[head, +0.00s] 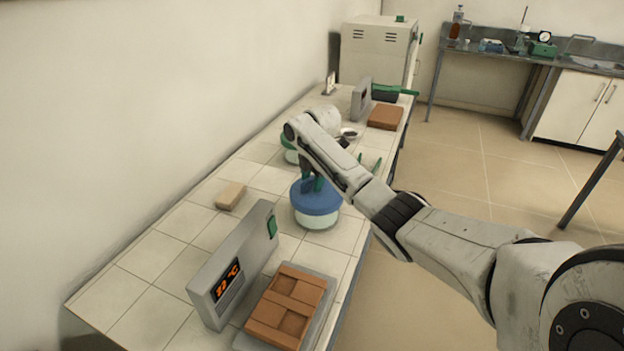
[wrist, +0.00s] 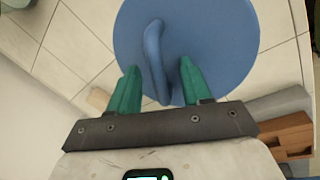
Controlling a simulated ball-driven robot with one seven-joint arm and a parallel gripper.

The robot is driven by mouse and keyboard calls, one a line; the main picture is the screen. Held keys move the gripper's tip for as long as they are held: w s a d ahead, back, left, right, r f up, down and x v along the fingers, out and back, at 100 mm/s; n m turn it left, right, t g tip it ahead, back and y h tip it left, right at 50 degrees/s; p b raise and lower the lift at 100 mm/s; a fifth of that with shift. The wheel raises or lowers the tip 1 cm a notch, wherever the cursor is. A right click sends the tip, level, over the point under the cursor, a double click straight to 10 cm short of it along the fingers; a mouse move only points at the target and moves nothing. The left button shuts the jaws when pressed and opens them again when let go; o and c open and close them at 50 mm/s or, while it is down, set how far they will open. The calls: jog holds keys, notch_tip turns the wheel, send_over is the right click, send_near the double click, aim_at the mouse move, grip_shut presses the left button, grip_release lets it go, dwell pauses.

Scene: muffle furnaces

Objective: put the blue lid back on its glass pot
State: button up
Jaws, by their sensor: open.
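The blue lid (head: 318,201) sits on top of the glass pot (head: 320,222) on the tiled bench and looks about level. In the wrist view the round blue lid (wrist: 215,35) fills the upper middle, with its raised handle (wrist: 153,52) standing up. My gripper (wrist: 158,84) is open, with one green finger on each side of the near end of the handle. A gap shows between the handle and each finger. In the head view my gripper (head: 313,183) is just above the lid, and my arm partly hides it. The pot is hidden under the lid in the wrist view.
A grey heater with an orange display (head: 228,284) and a brown brick plate (head: 290,308) stand in front. A tan block (head: 230,196) lies to the left. A green-lidded pot (head: 289,143) stands behind, partly covered by my arm. The wall runs along the left.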

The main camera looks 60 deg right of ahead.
notch_tip(320, 180, up, 11)
jog(key=s, duration=0.2)
jog(key=shift+a+f+b, duration=0.2)
jog(key=shift+a+b, duration=0.25)
